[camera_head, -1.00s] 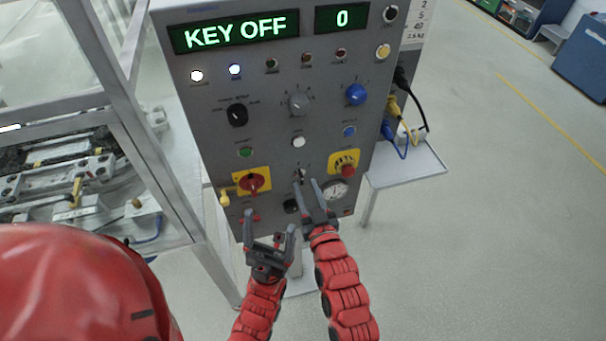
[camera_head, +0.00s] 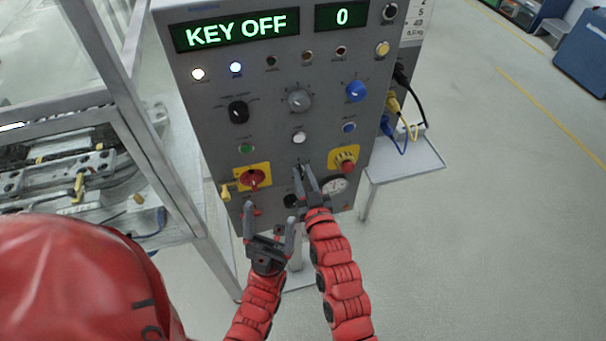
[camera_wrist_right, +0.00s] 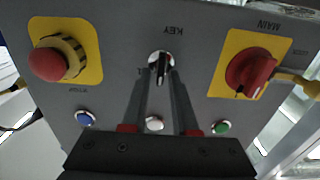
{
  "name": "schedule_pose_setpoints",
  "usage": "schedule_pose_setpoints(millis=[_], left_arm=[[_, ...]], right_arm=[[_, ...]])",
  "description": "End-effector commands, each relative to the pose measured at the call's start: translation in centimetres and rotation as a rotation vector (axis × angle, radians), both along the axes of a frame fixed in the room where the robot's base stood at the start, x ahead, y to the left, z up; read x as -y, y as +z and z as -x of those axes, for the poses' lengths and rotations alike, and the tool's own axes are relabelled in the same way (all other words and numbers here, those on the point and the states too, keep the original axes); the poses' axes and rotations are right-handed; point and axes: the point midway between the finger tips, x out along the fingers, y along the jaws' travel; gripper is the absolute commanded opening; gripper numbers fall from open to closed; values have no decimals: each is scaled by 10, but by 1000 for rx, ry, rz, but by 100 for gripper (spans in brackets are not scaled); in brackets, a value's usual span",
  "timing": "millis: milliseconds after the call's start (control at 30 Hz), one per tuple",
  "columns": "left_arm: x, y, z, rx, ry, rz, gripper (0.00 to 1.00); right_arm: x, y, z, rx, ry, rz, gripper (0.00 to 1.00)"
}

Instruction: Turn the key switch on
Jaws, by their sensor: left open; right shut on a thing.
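The control panel (camera_head: 285,75) stands ahead of me, and its left display (camera_head: 237,31) reads KEY OFF. In the right wrist view the key switch (camera_wrist_right: 160,63) is a round silver lock under an upside-down KEY label, with a dark key in it. My right gripper (camera_head: 305,172) reaches the panel at the key switch. In the right wrist view its fingertips (camera_wrist_right: 161,78) are closed in on the key, one at each side. The key is mostly hidden by the fingers in the head view. My left gripper (camera_head: 270,225) is open and empty, lower and left of the right one, apart from the panel.
The red MAIN switch (camera_head: 253,178) with a yellow tag is left. A side shelf (camera_head: 407,160) holds cables. Open floor lies right.

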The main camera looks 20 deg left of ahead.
Motion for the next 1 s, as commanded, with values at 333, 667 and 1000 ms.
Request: schedule_pose_setpoints(millis=[333, 667, 1000], left_arm=[[0, -8, 0, 0, 0, 0, 82], [0, -43, 0, 0, 0, 0, 82], [0, -76, 0, 0, 0, 0, 82]], right_arm=[[1, -3, 0, -20, -1, -30, 0], [4, -7, -2, -138, -2, -204, 0], [7, -7, -5, -316, -3, -472, 0]])
